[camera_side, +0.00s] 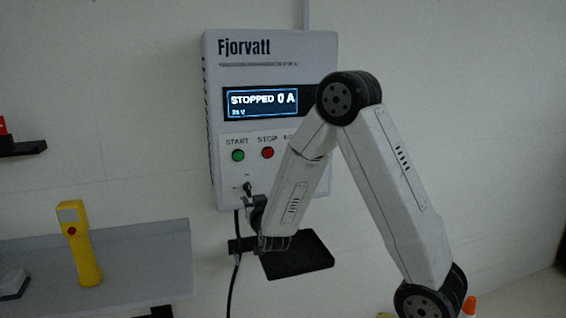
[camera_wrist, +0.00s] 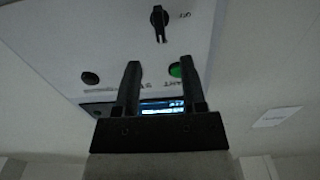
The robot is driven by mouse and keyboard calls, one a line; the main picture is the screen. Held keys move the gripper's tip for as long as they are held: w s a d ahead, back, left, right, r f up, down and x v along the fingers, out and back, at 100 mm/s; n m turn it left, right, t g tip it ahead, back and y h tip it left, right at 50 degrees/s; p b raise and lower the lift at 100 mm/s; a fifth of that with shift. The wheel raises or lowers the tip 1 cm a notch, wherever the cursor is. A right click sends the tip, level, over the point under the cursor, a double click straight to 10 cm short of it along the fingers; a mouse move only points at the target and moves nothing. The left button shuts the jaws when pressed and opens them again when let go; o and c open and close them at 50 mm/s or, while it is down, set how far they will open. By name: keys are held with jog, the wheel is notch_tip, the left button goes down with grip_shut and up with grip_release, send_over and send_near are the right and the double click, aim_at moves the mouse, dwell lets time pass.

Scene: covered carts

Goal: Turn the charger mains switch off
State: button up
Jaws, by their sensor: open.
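The charger (camera_side: 216,125) is a pale wall box marked Fjorvatt; its screen (camera_side: 260,104) reads "STOPPED 0 A". The mains switch (camera_side: 247,188) is a small black rotary knob low on its front. In the wrist view the knob (camera_wrist: 159,20) shows beyond my fingertips, its bar roughly vertical in the picture, with the OFF mark to its right. My gripper (camera_wrist: 160,66) is open and empty, its fingers apart and not around the knob. In the side view my gripper (camera_side: 254,206) is just below the knob, partly hidden by my wrist.
A green START button (camera_side: 238,155) and red STOP button (camera_side: 268,153) sit above the switch. A black cable (camera_side: 235,268) hangs below the charger, beside a dark small shelf (camera_side: 300,258). A yellow handheld device (camera_side: 84,245) stands on the grey ledge (camera_side: 140,265) at left.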

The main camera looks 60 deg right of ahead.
aim_at(249, 190)
jog(key=shift+w+d, duration=0.1)
jog(key=shift+x, duration=3.75)
grip_shut()
